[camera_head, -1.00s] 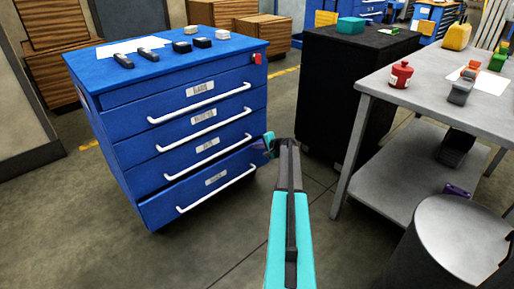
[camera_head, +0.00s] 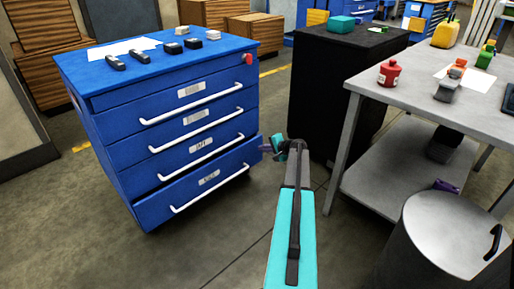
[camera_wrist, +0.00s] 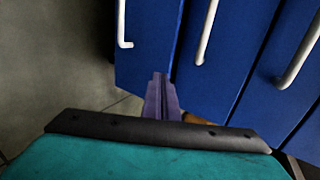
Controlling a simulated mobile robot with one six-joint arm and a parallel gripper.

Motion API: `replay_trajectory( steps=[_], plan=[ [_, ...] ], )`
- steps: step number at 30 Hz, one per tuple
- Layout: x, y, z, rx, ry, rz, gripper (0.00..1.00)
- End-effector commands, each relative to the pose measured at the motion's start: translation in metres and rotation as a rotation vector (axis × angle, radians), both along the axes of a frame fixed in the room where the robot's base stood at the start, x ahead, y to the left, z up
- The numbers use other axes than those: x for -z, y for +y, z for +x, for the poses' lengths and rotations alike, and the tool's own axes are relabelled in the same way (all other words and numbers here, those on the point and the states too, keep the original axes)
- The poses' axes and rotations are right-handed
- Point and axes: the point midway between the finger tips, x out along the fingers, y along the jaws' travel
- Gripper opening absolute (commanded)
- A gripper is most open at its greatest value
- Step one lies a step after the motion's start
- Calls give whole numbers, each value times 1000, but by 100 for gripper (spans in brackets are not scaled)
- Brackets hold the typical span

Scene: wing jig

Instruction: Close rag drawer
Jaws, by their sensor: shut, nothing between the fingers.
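The blue cabinet (camera_head: 88,120) has several drawers with white bar handles. Its bottom drawer (camera_head: 148,213) stands out a little beyond the fronts above it; the drawer labels are too blurred to read surely. My gripper (camera_head: 266,148) is shut and empty, just right of the bottom drawer's right end. In the wrist view the cabinet appears turned on its side. There my purple fingers (camera_wrist: 160,84) are together in front of the lower edge of the leftmost drawer front (camera_wrist: 150,45), the bottom drawer. I cannot tell whether they touch it.
A black cabinet (camera_head: 325,95) stands behind my gripper. A grey workbench (camera_head: 385,105) with a red canister (camera_head: 389,73) is on the right, and a grey metal drum (camera_head: 445,240) is in front of it. The floor before the blue cabinet is clear.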

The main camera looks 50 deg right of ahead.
Motion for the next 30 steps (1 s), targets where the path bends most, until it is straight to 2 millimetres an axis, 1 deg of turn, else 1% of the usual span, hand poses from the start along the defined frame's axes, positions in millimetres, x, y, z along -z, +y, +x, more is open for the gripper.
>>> replay_trajectory(
  steps=[1,3,9,20,23,26,29,30],
  plan=[
    [-6,2,-7,0,0,0,0],
    [-10,3,-14,-1,0,0,0],
    [-15,3,-24,-1,0,0,0],
    [-15,4,-24,-3,0,1,0],
    [-13,8,-23,-9,4,1,0],
    [-5,22,-18,-30,18,1,0],
    [10,50,-10,-70,49,2,0],
    [18,65,-6,-92,65,2,0]
  ],
)
